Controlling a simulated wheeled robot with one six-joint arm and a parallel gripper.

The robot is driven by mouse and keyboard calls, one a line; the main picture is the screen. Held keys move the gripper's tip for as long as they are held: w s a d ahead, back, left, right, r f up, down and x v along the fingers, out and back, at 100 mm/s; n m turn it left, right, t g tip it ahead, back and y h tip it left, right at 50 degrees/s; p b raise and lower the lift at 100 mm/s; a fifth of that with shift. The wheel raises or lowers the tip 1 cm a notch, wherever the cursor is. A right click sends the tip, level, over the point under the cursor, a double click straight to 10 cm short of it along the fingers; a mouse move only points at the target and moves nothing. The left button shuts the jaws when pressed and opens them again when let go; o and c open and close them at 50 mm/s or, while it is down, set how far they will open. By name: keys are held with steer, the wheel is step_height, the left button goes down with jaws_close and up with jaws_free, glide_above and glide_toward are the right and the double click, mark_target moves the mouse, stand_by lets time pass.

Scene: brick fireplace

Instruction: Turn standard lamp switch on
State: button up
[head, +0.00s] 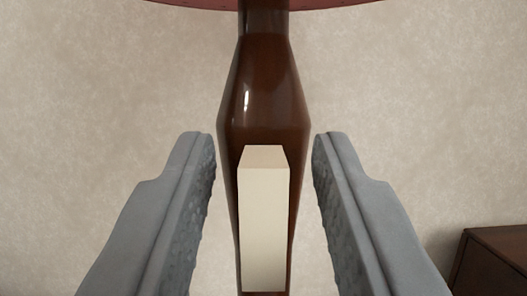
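The standard lamp's dark brown glossy post (263,90) runs upright through the middle of the head view. A cream, block-shaped switch (263,225) is on the near side of the post, below its widest part. The dark red underside of the lampshade (180,3) shows at the top edge. My gripper (264,140) is open, with one grey finger to the left of the post and switch and one to the right. Gaps show between the fingers and the post, and nothing is held. The lamp's base is out of view.
A plain beige mottled wall (430,90) fills the background. A dark brown wooden piece of furniture (495,262) stands at the lower right, clear of the right finger. The space on either side of the post looks free.

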steer(key=shift+c, duration=0.2)
jaws_close()
steer(key=shift+m, duration=0.5)
steer(key=m+h, duration=0.3)
steer(key=m, duration=0.2)
steer(key=m+g+h, duration=0.1)
steer(key=m, duration=0.2)
steer(key=m+g+h, duration=0.1)
steer(key=m, duration=0.2)
steer(key=shift+d+h, duration=0.1)
steer(key=shift+h, duration=0.3)
steer(key=m+g, duration=0.1)
steer(key=m, duration=0.2)
steer(key=m+g+h, duration=0.1)
steer(key=m, duration=0.1)
steer(key=shift+f+m, duration=0.1)
steer(key=shift+m, duration=0.3)
steer(key=shift+d+f+m+g, duration=0.1)
steer(key=shift+m+g, duration=0.8)
steer(key=shift+m, duration=1.4)
